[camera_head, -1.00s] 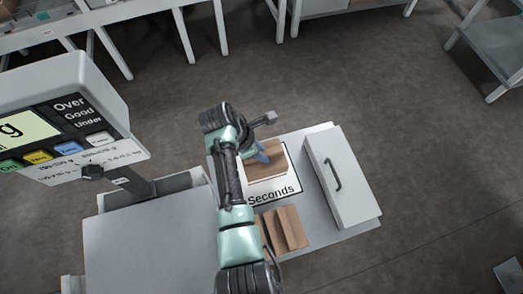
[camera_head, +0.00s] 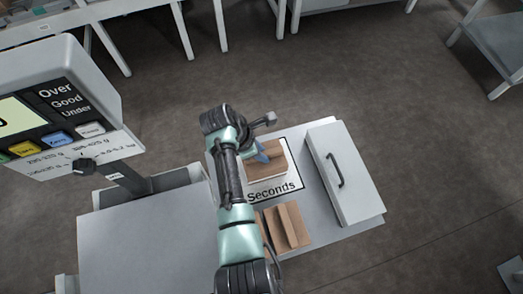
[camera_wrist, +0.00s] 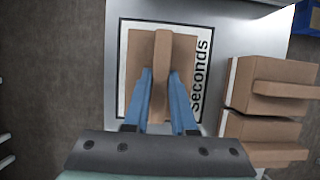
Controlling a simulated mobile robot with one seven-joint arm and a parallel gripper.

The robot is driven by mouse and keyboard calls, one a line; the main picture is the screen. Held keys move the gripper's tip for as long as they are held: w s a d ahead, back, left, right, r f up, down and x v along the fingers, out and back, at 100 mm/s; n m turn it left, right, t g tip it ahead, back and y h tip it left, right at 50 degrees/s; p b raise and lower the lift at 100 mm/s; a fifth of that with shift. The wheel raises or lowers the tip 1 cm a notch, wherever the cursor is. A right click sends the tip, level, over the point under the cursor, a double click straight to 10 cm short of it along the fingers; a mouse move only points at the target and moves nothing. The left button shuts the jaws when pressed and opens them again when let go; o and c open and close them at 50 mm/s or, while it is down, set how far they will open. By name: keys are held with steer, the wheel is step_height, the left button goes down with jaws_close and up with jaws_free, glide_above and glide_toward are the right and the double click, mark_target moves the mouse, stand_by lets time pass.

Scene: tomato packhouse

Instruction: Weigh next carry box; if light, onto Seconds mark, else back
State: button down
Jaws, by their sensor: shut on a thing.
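A brown carry box (camera_head: 267,170) with a raised middle handle is at the white Seconds mark (camera_head: 291,190), inside its dark outline. In the wrist view the carry box (camera_wrist: 135,55) covers much of the Seconds mark (camera_wrist: 203,50). My gripper (camera_head: 262,154) is over the box, its blue fingers (camera_wrist: 161,88) shut on the handle. I cannot tell whether the box rests on the mark or hangs just above it. The scale's display (camera_head: 18,115) is partly cut off at the left, and its grey platform (camera_head: 150,245) is bare where it shows.
More brown carry boxes (camera_head: 286,228) stand just in front of the mark; they also show at the right in the wrist view (camera_wrist: 270,90). A grey-white case with a black handle (camera_head: 346,175) lies right of the mark. Open floor (camera_head: 430,150) lies beyond.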

steer(key=shift+f, duration=0.25)
steer(key=c, duration=0.7)
jaws_free()
steer(key=shift+c, duration=1.4)
step_height(320, 180, up, 7)
steer(key=p, duration=0.7)
steer(key=shift+p, duration=0.35)
